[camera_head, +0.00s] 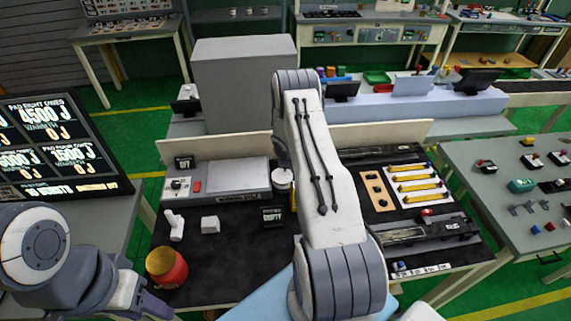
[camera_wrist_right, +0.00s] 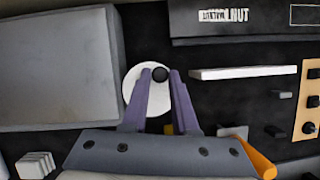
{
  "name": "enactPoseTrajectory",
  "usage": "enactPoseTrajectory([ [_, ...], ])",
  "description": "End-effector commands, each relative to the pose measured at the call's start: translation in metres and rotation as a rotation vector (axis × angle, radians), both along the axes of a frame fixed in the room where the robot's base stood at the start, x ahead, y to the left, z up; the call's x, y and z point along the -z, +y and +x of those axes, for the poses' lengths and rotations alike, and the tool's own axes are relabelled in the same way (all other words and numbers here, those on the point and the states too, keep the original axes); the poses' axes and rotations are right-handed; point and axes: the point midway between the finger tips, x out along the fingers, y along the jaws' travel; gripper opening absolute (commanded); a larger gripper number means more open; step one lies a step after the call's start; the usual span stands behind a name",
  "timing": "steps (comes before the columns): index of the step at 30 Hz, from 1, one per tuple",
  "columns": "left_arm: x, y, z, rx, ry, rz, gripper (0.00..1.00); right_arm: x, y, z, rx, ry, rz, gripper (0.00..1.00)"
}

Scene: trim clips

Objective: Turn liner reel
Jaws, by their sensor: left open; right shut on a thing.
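In the right wrist view, a white round disc (camera_wrist_right: 133,94), which looks like the liner reel, has a black knob (camera_wrist_right: 160,74) near its edge. My right gripper (camera_wrist_right: 161,78) has its purple fingers shut on this knob. The disc also shows in the head view as a white cylinder (camera_head: 282,176) beside the grey box, partly covered by my right arm. My right gripper is hidden behind that arm there. My left gripper (camera_head: 155,305) is open and low at the lower left, only partly in frame, near the red jar and apart from the reel.
Yellow strips on a white board (camera_head: 415,184) lie to the right.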

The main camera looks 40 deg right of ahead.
Motion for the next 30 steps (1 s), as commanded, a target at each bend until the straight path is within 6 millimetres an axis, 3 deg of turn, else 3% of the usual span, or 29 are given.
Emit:
enactPoseTrajectory([
  [2,0.000,0.000,0.000,0.000,0.000,0.000,0.50,0.001,0.001,0.000,0.000,0.000,0.001,0.00],
  [3,0.000,0.000,0.000,0.000,0.000,0.000,0.50,0.001,0.001,0.000,0.000,0.000,0.001,0.31],
  [5,0.000,0.000,0.000,0.000,0.000,0.000,0.50,0.001,0.001,0.000,0.000,0.000,0.001,0.54],
  [6,0.000,0.000,0.000,0.000,0.000,0.000,0.50,0.001,0.001,0.000,0.000,0.000,0.001,0.57],
  [15,0.001,0.000,0.000,0.000,0.000,0.000,0.50,-0.001,0.000,0.000,0.001,0.000,0.000,0.57],
  [20,0.006,0.000,0.000,0.001,0.000,0.000,0.50,-0.011,0.003,-0.003,0.001,-0.002,0.000,0.57],
  [30,0.010,0.000,0.000,0.001,0.000,0.000,0.50,-0.070,0.019,-0.021,0.001,-0.003,0.000,0.57],
])
